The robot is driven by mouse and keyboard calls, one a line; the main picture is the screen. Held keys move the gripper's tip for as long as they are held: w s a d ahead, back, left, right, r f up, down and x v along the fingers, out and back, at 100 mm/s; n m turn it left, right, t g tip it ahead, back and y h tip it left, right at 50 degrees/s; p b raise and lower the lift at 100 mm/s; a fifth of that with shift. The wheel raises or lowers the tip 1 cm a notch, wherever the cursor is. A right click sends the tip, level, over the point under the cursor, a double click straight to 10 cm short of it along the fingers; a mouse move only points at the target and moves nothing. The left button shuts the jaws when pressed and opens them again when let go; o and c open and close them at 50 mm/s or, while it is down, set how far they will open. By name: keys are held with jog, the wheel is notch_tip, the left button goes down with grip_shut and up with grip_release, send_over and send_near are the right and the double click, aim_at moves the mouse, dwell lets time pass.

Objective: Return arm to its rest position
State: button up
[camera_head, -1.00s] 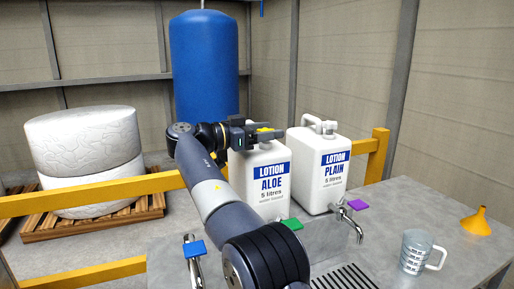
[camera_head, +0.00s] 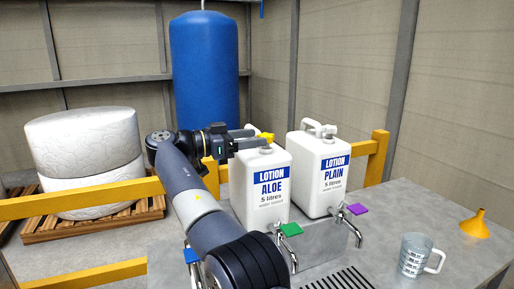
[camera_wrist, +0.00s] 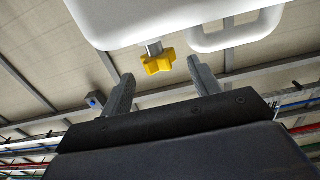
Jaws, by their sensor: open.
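My gripper (camera_head: 256,139) is open at the top of the white "LOTION ALOE" jug (camera_head: 268,185) in the head view, covering part of its top. A yellow star-shaped knob (camera_head: 266,138) shows by the fingertips. In the wrist view my two fingers (camera_wrist: 160,69) stand apart with nothing gripped. The yellow knob (camera_wrist: 157,63) sits on a short metal stem on the white jug body (camera_wrist: 140,20), lined up with the gap between the fingers. I cannot tell how far it is from them. My arm reaches up from the bottom of the head view, bent at the elbow.
The white "LOTION PLAIN" jug (camera_head: 325,180) stands to the right. Taps with green (camera_head: 291,229), purple (camera_head: 356,209) and blue (camera_head: 191,255) levers are in front. A measuring jug (camera_head: 415,256) and yellow funnel (camera_head: 475,224) stand on the right. A yellow rail (camera_head: 90,196) runs behind my arm.

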aim_at(266, 134)
jog(key=b+x, duration=0.1)
jog(key=x, duration=0.3)
jog(key=shift+w+d+f, duration=0.1)
jog(key=shift+d+f, duration=0.1)
jog(key=shift+d, duration=0.15)
jog(key=shift+a+n+t+b, duration=0.15)
jog(key=shift+n+t+b, duration=0.3)
jog(key=shift+b, duration=0.55)
jog(key=shift+n+t+y+b, duration=0.25)
jog(key=shift+t+y+b, duration=0.25)
jog(key=shift+b, duration=0.4)
jog(key=n+t+y+b, duration=0.1)
jog(key=t+b, duration=0.1)
jog(key=b, duration=0.1)
